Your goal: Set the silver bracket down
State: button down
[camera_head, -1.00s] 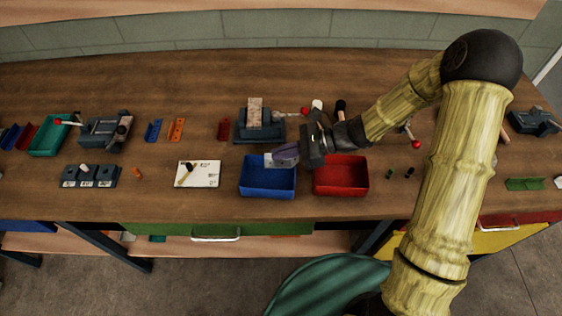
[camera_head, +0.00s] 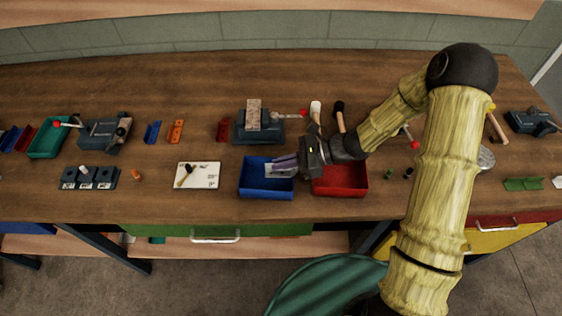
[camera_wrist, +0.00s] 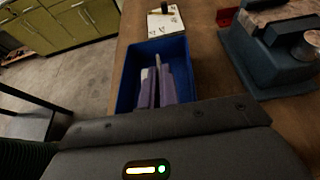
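The silver bracket (camera_head: 279,171) is in the blue bin (camera_head: 255,189), just below my fingertips; whether it rests fully on the bin floor is hard to tell. In the wrist view, pale silver parts of it (camera_wrist: 158,62) show beside and between the purple fingers, inside the blue bin (camera_wrist: 181,49). My gripper (camera_head: 284,162) reaches in from the right over the bin. Its two fingers look parted, with a narrow gap in the wrist view (camera_wrist: 157,92). The fingers partly hide the bracket.
A red bin (camera_head: 340,190) stands right of the blue bin, under my wrist. A dark vise-like fixture (camera_head: 258,130) is behind. A white marked board (camera_head: 197,176) lies to the left. Two mallets (camera_head: 339,110) lie behind my gripper. The bench's front edge is close.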

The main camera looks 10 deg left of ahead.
jog(key=shift+a+f+b, duration=0.1)
jog(key=shift+f+b, duration=0.25)
jog(key=shift+f, duration=0.2)
jog(key=c, duration=1.6)
grip_release()
jog(key=shift+c, duration=0.2)
jog(key=shift+r+p, duration=0.55)
jog(key=shift+r, duration=0.25)
jog(key=b+v, duration=0.1)
jog(key=v, duration=1.1)
jog(key=shift+f+b, duration=0.2)
jog(key=shift+b, duration=0.15)
